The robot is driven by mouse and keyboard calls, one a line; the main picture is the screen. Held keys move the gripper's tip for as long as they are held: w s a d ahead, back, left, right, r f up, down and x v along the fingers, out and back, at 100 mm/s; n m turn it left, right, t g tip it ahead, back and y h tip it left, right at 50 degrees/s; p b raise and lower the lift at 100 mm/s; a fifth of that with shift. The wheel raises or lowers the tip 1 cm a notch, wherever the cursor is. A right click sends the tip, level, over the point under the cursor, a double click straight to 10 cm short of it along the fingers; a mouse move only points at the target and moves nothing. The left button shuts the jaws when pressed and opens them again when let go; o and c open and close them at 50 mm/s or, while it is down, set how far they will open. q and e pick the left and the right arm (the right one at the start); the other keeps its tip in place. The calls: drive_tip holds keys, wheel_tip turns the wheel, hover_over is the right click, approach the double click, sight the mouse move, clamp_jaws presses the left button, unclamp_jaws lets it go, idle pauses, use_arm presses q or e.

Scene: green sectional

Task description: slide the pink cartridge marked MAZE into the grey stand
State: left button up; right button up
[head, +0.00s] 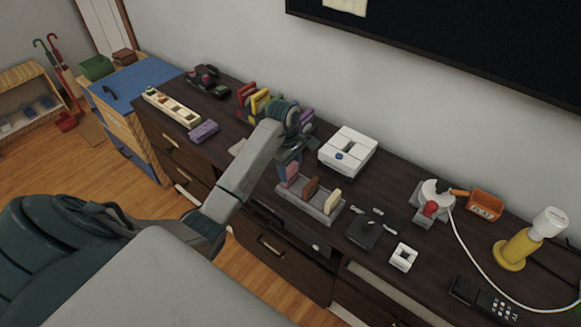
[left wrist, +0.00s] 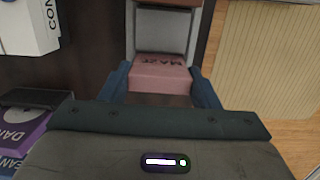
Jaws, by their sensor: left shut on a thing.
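The pink cartridge (left wrist: 160,78) marked MAZE is between the two blue fingers of my left gripper in the left wrist view. In the head view, the pink cartridge (head: 291,175) is at the left end of the grey stand (head: 322,214). My left gripper (head: 288,163) is shut on it from above. The stand also shows in the left wrist view (left wrist: 161,33). A brown cartridge (head: 311,187) and a cream cartridge (head: 332,201) stand in the stand. I cannot tell how deep the pink one sits. My right gripper is not seen.
A white console (head: 348,151) is behind the stand on the dark cabinet. A black device (head: 363,233) and a small white block (head: 403,257) lie to the right.

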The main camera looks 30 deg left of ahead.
use_arm(q)
drive_tip(key=shift+f+b, duration=0.7)
drive_tip(key=shift+f, duration=0.2)
drive_tip(key=o, duration=1)
drive_tip(key=shift+r, duration=0.1)
drive_tip(key=shift+o, duration=0.2)
drive_tip(key=r, duration=0.2)
drive_tip(key=shift+a+r+b, duration=0.2)
drive_tip(key=shift+r+b, duration=0.1)
drive_tip(key=shift+b, duration=0.1)
wheel_tip(320, 180, up, 8)
drive_tip(key=p, duration=0.6)
drive_tip(key=shift+a, duration=0.45)
